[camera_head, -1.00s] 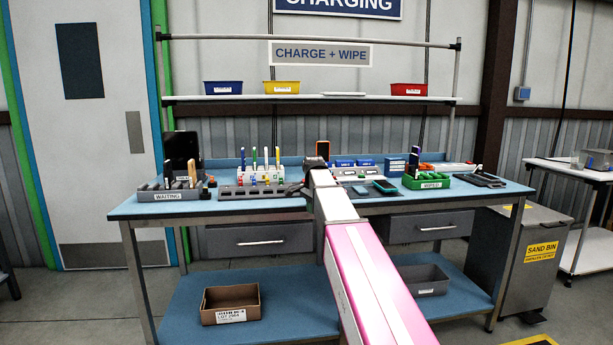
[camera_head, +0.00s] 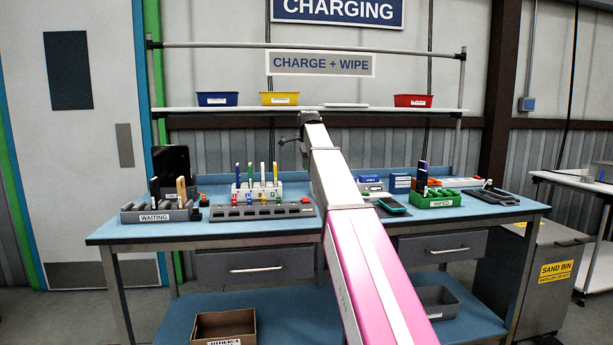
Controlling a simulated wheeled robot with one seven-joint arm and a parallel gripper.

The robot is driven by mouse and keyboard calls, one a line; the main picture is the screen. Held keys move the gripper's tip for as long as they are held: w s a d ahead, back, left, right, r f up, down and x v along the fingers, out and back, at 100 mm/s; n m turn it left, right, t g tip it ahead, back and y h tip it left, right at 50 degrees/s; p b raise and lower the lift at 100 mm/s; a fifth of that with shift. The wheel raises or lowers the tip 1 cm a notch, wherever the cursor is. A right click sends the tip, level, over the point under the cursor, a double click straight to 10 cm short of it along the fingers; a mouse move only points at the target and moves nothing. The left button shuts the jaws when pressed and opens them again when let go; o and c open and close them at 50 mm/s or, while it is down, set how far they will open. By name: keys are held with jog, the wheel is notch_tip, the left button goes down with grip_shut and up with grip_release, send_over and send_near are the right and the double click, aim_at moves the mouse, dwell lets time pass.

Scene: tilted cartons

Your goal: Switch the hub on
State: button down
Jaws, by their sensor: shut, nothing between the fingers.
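The hub appears to be the long grey strip (camera_head: 262,213) with dark slots on the blue bench, left of my arm. A small red part, possibly its switch (camera_head: 305,200), sits at its right end; I cannot tell its position or whether it is lit. My gripper (camera_head: 283,141) is small and dark at the far end of my raised arm, pointing left. It is shut and empty, well above the bench and the hub, touching nothing. Its fingertips are too small to see clearly.
A white rack (camera_head: 258,190) with several coloured sticks stands behind the hub. The grey waiting holder (camera_head: 160,214) is at left, the green wiped tray (camera_head: 440,200) at right. A shelf (camera_head: 240,109) with bins is behind my gripper. My arm hides the bench's middle.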

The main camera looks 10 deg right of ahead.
aim_at(306, 199)
jog(key=f, duration=0.4)
jog(key=w+f, duration=0.1)
jog(key=f, duration=0.3)
jog(key=w+f, duration=0.1)
jog(key=f, duration=0.3)
jog(key=shift+w+f, duration=0.15)
jog(key=shift+f, duration=0.15)
